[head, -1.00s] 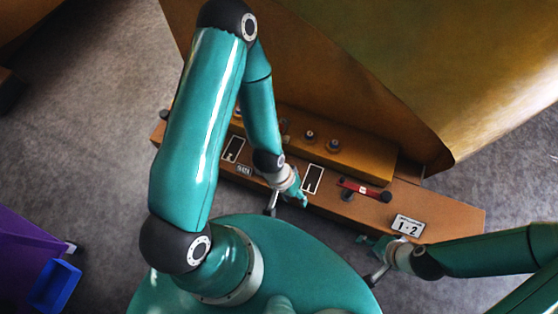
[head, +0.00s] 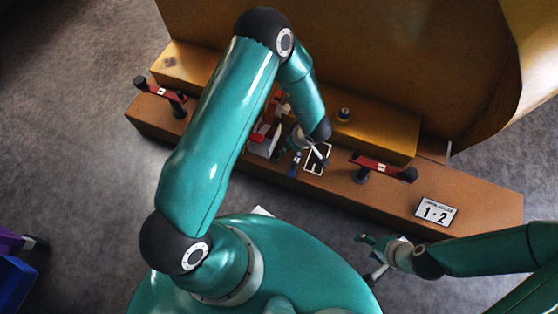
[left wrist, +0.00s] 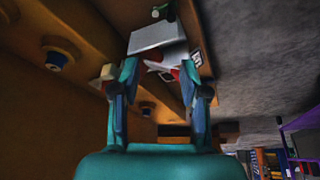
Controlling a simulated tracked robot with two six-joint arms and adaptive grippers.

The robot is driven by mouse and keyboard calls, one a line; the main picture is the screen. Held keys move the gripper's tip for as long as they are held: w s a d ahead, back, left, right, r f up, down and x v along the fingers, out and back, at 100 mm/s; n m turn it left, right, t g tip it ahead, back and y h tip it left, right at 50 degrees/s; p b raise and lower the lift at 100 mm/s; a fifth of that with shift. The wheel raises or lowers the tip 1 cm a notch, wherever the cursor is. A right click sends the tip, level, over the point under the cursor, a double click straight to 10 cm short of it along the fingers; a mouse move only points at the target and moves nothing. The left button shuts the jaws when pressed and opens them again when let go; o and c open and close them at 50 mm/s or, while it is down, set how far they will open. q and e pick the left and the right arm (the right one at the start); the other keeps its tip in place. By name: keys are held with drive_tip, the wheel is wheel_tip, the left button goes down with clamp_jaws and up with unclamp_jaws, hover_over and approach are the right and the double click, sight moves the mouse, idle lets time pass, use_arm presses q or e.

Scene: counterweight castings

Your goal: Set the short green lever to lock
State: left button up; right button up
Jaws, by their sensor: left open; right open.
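My left gripper (head: 298,152) is over the middle of the brown console, partly hidden by its own arm. In the left wrist view its open fingers (left wrist: 158,88) show a pale grey block (left wrist: 155,38) with red parts beyond them; I cannot tell if they touch. A small green piece (left wrist: 167,10) shows at the top edge of that view, perhaps part of the green lever; its setting cannot be read. No green lever is clear in the head view. My right gripper (head: 376,256) is open and empty, in front of the console.
The brown console (head: 480,210) carries a red-handled lever at left (head: 160,90) and another at right (head: 385,167). A label reading 1-2 (head: 436,211) lies at right. A raised ledge (head: 385,135) with a knob (head: 344,114) runs behind.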

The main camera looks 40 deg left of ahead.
use_arm(q)
drive_tip(key=a+f+b, duration=0.2)
drive_tip(key=f+b, duration=0.1)
drive_tip(key=f, duration=0.3)
drive_tip(key=a+f+n+b, duration=0.1)
drive_tip(key=a+f+b, duration=0.1)
drive_tip(key=f, duration=0.4)
drive_tip(key=a+f+n+g+b, duration=0.1)
drive_tip(key=a+f+b, duration=0.1)
drive_tip(key=f, duration=0.4)
drive_tip(key=shift+f+b, duration=0.15)
drive_tip(key=shift+b, duration=0.65)
use_arm(e)
wheel_tip(320, 180, down, 10)
